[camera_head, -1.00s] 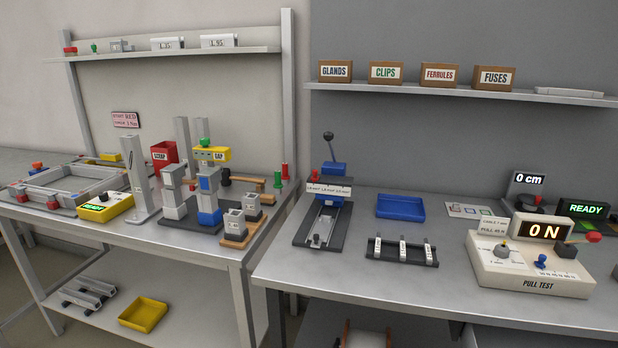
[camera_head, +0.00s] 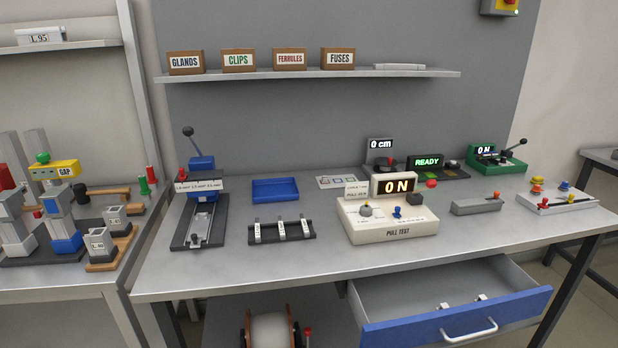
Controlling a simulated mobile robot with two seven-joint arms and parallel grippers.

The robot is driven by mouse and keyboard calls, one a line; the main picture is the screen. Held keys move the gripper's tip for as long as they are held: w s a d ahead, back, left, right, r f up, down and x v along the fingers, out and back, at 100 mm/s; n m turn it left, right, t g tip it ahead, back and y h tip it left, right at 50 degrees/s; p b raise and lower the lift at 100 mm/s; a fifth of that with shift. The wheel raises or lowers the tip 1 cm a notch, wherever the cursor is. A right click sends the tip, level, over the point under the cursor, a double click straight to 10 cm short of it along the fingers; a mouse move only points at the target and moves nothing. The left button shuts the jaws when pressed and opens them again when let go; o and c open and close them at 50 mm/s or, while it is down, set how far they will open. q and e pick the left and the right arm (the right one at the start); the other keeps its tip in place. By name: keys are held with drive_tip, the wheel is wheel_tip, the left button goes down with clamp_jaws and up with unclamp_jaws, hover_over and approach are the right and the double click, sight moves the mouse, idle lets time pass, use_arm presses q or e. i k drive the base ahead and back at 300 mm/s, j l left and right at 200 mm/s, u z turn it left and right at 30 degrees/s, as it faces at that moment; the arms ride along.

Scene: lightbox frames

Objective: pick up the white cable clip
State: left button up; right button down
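I cannot make out for certain a white cable clip. Two small pale pieces lie toward the front of the open drawer, one left (camera_head: 445,306) and one right (camera_head: 481,297); they are too small to identify. The drawer (camera_head: 400,289) has a blue front and hangs under the right of the bench. A box labelled CLIPS (camera_head: 238,61) stands on the wall shelf; its contents are hidden. Neither of my grippers is in view.
The grey bench (camera_head: 200,275) holds a crimp press (camera_head: 201,210), a blue tray (camera_head: 275,189), a dark rack (camera_head: 270,238) with three white labelled pieces, and a cream pull tester (camera_head: 365,228). The open drawer sticks out in front. Another bench with fixtures stands left.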

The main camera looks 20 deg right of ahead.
sight(444, 305)
drive_tip(key=i+l+z, duration=0.1)
drive_tip(key=l+z, duration=0.15)
drive_tip(key=z, duration=0.25)
drive_tip(key=i+l+z, duration=0.1)
drive_tip(key=z, duration=0.4)
drive_tip(key=i+l+z, duration=0.2)
drive_tip(key=z, duration=0.3)
drive_tip(key=i+l, duration=0.1)
drive_tip(key=l, duration=0.3)
drive_tip(key=i+l, duration=0.1)
drive_tip(key=l, duration=0.3)
drive_tip(key=i+l, duration=0.1)
drive_tip(key=l, duration=0.3)
drive_tip(key=i+l+u, duration=0.1)
drive_tip(key=l, duration=0.3)
